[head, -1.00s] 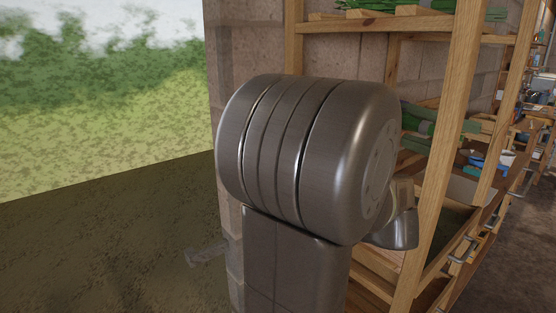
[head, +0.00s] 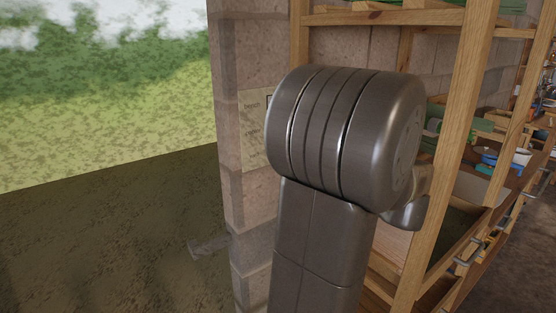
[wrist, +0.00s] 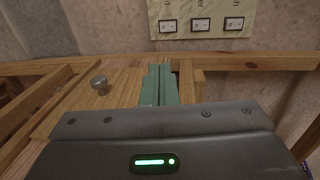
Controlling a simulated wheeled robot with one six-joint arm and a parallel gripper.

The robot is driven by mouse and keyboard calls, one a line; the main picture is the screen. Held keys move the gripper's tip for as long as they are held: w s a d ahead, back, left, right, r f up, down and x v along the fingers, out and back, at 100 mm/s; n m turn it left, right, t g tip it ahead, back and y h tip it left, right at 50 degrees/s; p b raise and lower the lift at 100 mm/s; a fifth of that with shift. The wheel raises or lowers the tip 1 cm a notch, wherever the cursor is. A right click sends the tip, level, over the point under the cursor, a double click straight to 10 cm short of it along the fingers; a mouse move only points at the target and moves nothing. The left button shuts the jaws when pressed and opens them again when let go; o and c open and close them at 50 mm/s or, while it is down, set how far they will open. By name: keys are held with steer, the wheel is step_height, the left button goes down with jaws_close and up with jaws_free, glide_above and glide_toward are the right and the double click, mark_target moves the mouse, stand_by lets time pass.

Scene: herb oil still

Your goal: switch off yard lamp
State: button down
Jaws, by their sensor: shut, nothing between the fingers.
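A cream switch panel (wrist: 212,10) is on the wall at the top of the wrist view. It carries a left switch (wrist: 168,25), a middle switch (wrist: 200,24) and a right switch (wrist: 234,23) in a row. Labels above them are cut off and unreadable, so I cannot tell which is for the yard lamp. Part of the panel (head: 252,130) also shows in the head view, partly behind my arm. My gripper (wrist: 159,72) is shut and empty. Its green fingers appear below the panel in the picture, apart from the switches.
A wooden rail (wrist: 262,62) crosses the wrist view below the panel, with a wooden board and round metal knob (wrist: 98,84) at left. A wooden shelf rack (head: 458,125) stands right of my arm. Grassy open ground (head: 110,235) lies to the left.

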steer(key=p+x, duration=0.5)
steer(key=x, duration=1.6)
steer(key=shift+w+a, duration=0.2)
steer(key=shift+w, duration=0.15)
